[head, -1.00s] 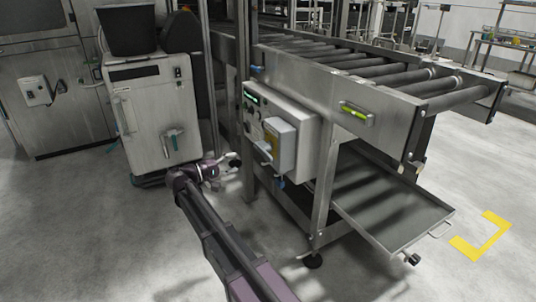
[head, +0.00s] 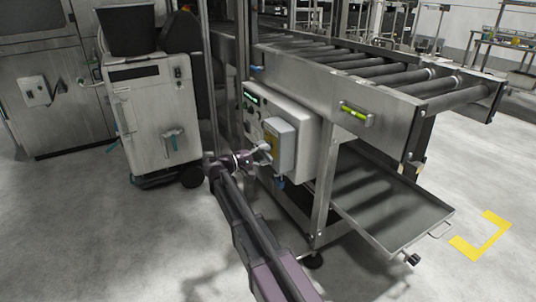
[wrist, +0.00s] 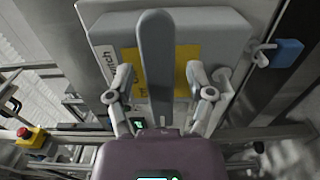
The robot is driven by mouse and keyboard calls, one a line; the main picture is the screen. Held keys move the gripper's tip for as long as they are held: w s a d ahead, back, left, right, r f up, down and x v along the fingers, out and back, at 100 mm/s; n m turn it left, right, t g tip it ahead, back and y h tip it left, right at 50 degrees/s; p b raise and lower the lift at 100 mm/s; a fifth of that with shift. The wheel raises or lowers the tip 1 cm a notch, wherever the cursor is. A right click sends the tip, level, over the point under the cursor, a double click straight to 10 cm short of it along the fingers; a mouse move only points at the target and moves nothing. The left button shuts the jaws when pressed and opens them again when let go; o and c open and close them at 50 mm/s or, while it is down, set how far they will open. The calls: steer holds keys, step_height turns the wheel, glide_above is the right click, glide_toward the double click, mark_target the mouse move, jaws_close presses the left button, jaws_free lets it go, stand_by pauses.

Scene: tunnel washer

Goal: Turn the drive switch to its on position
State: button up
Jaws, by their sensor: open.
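In the wrist view a long grey lever (wrist: 155,60) stands upright in the picture before a yellow plate (wrist: 187,62) with partly hidden lettering. My gripper (wrist: 157,74) is open, with one finger on each side of the lever; a gap shows on both sides. I cannot tell how deep the fingers reach. In the head view my gripper (head: 264,153) is at the switch's left side, its tips partly hard to make out.
The conveyor (head: 345,65) lies above the cabinet and a drip tray (head: 395,205) below it. A conveyor leg (head: 325,190) stands right of the cabinet. A steel machine (head: 155,105) stands at left. A red button on a yellow box (wrist: 30,137) shows in the wrist view. Floor is clear at front left.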

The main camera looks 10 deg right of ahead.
steer(key=shift+d, duration=0.2)
jaws_close()
steer(key=shift+d, duration=0.45)
steer(key=shift+a, duration=0.25)
